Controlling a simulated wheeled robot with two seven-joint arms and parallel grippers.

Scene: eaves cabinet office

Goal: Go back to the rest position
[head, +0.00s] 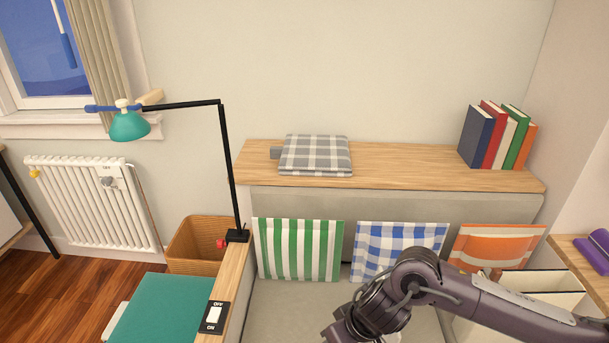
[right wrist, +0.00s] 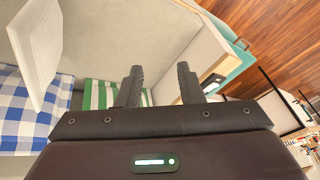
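My right arm (head: 420,295) comes in from the right in the head view, low in front of the blue checked cushion. Its hand is cut off by the bottom edge there. In the right wrist view my right gripper (right wrist: 160,82) shows two dark fingers set apart, with nothing between them. The seat and part of the green striped cushion (right wrist: 100,94) show beyond the fingers. My left gripper and left arm are not in view.
Cushions stand at the back: green striped (head: 299,250), blue checked (head: 385,245) and orange striped (head: 495,246). A shelf (head: 400,170) above holds a folded grey checked cloth (head: 316,155) and books (head: 495,138).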

